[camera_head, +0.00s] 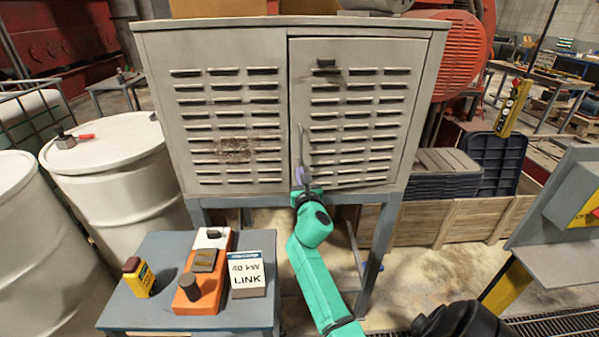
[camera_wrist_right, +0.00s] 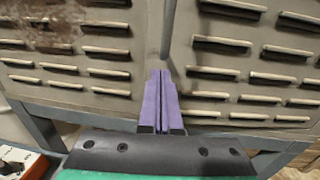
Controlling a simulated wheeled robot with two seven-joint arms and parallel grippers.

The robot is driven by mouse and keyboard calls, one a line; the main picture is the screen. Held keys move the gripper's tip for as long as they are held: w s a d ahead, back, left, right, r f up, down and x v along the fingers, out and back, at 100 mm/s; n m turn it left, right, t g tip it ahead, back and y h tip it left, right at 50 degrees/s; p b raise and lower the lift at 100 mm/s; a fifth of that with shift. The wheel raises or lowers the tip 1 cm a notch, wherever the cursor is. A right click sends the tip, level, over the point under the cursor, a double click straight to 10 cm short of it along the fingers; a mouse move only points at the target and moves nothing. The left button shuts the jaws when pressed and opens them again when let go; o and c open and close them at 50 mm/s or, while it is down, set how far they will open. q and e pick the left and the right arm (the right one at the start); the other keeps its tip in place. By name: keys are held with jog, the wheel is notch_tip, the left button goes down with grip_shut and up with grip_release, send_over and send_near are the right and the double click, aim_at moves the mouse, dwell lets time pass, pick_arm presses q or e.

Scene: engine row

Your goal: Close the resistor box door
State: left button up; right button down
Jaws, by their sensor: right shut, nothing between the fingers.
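The grey resistor box (camera_head: 230,120) stands on a blue-grey frame, its front covered in louvre slots. Its door (camera_head: 350,125) is the right-hand front panel and lies flush or nearly flush, with a dark line along its left and top edges. I cannot tell whether it is fully shut. A thin upright grey handle (camera_head: 302,145) is near the door's lower left edge; it also shows in the right wrist view (camera_wrist_right: 168,30). My right gripper (camera_head: 299,176), with purple fingers, is shut and empty at the handle's lower end; contact is unclear. My left gripper is not in view.
A small blue-grey table (camera_head: 150,255) stands below left, with an orange control box (camera_head: 205,280) and a "40 kW LINK" sign (camera_head: 248,276). White drums (camera_head: 110,180) stand at left. A wooden crate (camera_head: 450,225) with black bins is at right. Open floor lies below the box.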

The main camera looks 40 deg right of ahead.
jog(key=shift+w+d, duration=0.15)
jog(key=shift+w, duration=0.15)
